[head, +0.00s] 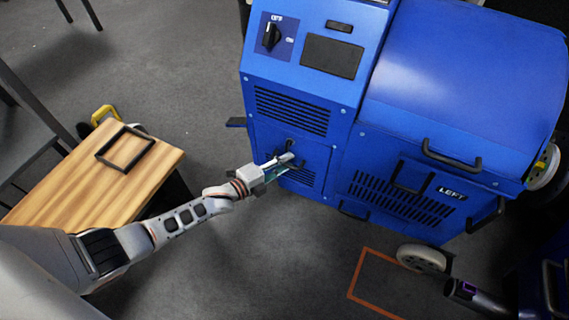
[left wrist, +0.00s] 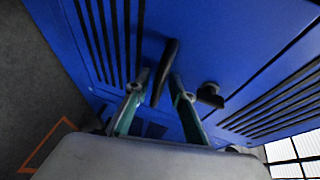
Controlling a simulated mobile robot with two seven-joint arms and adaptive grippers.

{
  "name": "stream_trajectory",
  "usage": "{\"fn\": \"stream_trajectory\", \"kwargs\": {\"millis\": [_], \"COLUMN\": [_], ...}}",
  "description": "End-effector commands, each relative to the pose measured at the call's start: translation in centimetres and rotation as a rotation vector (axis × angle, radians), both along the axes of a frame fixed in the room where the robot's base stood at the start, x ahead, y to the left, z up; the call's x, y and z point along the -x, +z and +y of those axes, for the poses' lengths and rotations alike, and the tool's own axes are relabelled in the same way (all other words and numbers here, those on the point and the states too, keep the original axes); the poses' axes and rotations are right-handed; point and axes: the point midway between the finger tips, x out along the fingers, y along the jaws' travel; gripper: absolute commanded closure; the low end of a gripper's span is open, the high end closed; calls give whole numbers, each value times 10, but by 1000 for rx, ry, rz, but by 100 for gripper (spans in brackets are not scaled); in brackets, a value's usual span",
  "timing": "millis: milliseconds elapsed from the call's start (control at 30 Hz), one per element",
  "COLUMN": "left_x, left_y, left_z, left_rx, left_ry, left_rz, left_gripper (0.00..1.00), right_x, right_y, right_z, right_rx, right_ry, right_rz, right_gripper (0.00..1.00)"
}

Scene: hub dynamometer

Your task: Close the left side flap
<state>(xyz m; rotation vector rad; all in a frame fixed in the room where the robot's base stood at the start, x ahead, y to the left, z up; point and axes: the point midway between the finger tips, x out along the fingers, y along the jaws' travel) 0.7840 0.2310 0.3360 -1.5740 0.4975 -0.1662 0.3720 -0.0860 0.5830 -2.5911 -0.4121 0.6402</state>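The blue machine (head: 345,110) stands in the middle and right of the head view. Its side with the label LEFT (head: 452,193) has a slotted panel (head: 385,205) with a black handle frame. This side appears flat; I cannot tell which part is the flap. My left gripper (head: 284,163) is at a smaller slotted panel (head: 312,160) to the left of it. In the left wrist view, the left gripper's fingers (left wrist: 160,82) are apart, with a black handle (left wrist: 167,65) between their tips. I cannot tell whether they touch it.
A wooden table (head: 75,195) with a black frame (head: 125,150) stands at the left. A black knob (left wrist: 210,95) sits right of the handle in the left wrist view. A wheel (head: 422,258) and an orange floor marking (head: 365,270) are at the lower right.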

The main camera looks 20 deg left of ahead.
Motion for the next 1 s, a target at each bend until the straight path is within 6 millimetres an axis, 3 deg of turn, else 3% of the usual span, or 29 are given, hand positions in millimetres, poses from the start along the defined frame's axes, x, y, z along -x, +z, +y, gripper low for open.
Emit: {"fn": "stream_trajectory", "kwargs": {"millis": [467,667,1000], "left_x": [7,30,86], "left_y": [0,4,17], "left_z": [1,11,37], "left_rx": [2,1,1], "left_ry": [-3,-4,-4], "left_rz": [1,1,1], "left_gripper": [74,74,74], "right_x": [0,0,0], "right_y": [1,1,1], "right_z": [0,0,0], "right_rx": [-3,-3,-3], "right_ry": [-1,-1,-1], "right_rz": [-1,-1,-1], "right_gripper": [100,100,100]}}
